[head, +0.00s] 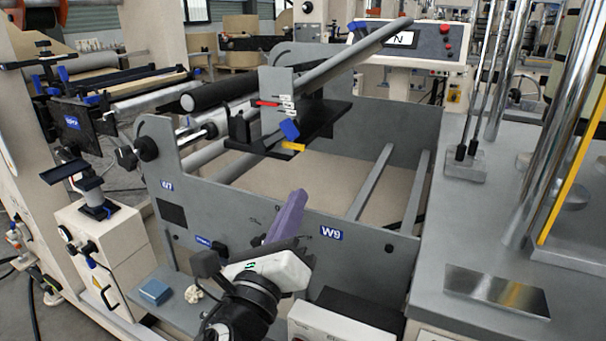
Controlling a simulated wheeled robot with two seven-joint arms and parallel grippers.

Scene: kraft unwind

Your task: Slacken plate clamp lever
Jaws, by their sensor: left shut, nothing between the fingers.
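A dark flat plate (318,125) lies across the grey machine frame, with an upright grey bracket (277,85) at its left. A small red lever (267,103) sits on the bracket beside pale hooks. A blue block (289,129) and a yellow tab (293,146) are at the plate's near edge. I cannot tell which of these is the clamp lever. My left gripper (297,197) comes up from below, its long purple fingers shut and empty. They are in front of the grey side panel, lower in the picture than the plate and apart from the yellow tab. My right gripper is not in view.
The grey side panel (375,255) with a W9 label stands behind my gripper. A black roller (218,92) and a long grey bar (355,52) lie above the frame. A low shelf holds a blue box (155,292). A shiny metal plate (497,290) lies at right.

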